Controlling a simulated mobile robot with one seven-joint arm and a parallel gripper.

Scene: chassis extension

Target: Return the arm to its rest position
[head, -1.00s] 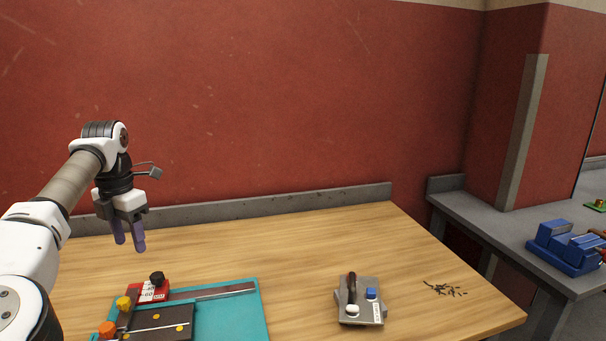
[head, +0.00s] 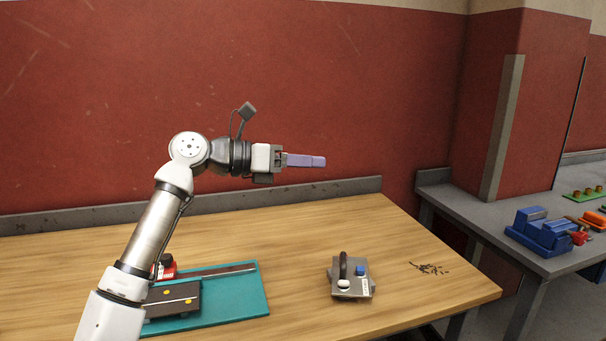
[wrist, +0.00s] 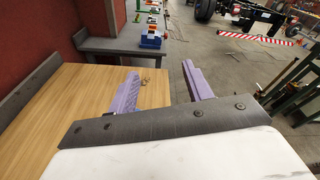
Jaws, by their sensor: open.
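My gripper (head: 306,160) is raised well above the wooden table (head: 270,235) in the head view. It points to the right and is roughly level. In the wrist view its two purple fingers (wrist: 160,90) are spread apart with nothing between them. My arm rises from the lower left and bends at the wrist joint near the red wall.
A teal mat (head: 245,297) with a dark fixture (head: 172,300) lies under my arm. A grey device with a black handle (head: 350,279) sits right of it, beside dark scattered bits (head: 430,268). A blue vise (head: 540,230) stands on the side bench (head: 470,205).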

